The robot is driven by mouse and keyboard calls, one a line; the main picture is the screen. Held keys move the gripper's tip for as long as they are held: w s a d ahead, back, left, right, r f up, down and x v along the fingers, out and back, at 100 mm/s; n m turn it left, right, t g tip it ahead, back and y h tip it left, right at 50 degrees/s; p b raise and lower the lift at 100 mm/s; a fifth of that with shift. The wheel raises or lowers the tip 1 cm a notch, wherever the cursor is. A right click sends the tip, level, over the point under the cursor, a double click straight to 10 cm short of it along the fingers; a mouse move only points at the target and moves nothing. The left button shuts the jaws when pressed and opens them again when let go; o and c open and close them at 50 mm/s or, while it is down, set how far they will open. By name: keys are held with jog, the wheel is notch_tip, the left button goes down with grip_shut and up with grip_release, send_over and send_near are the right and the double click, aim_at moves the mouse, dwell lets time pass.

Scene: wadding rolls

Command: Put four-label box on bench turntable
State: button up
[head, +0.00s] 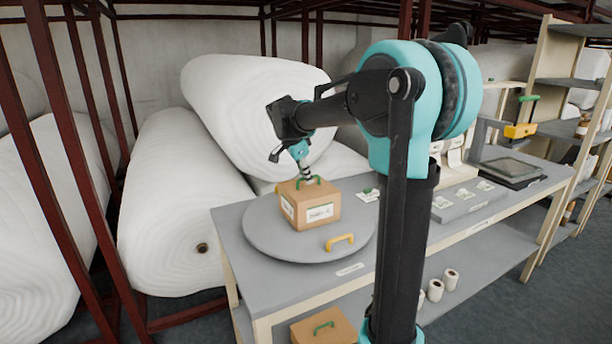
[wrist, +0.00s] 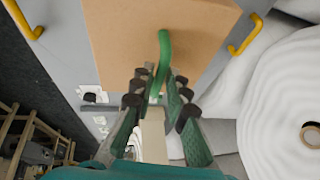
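The four-label box (head: 312,208) is a brown carton with white labels on its two visible sides. It appears to rest upright near the middle of the round grey bench turntable (head: 268,236). A green handle (head: 314,180) stands on its top, and it also shows in the wrist view (wrist: 164,50). My gripper (head: 307,175) is just above the box top. In the wrist view its fingers (wrist: 160,78) stand apart on either side of the handle, with gaps visible. The box's far sides are hidden.
Yellow handles (head: 340,241) sit at the turntable's rim. Another carton (head: 325,328) with a green handle is on the lower shelf, near small white rolls (head: 436,290). Large white wadding rolls (head: 180,200) lie behind and left. A dark tray (head: 512,170) is on the bench's right.

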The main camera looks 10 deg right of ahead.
jog(key=shift+o, duration=1.2)
jog(key=shift+r, duration=0.1)
jog(key=v, duration=1.2)
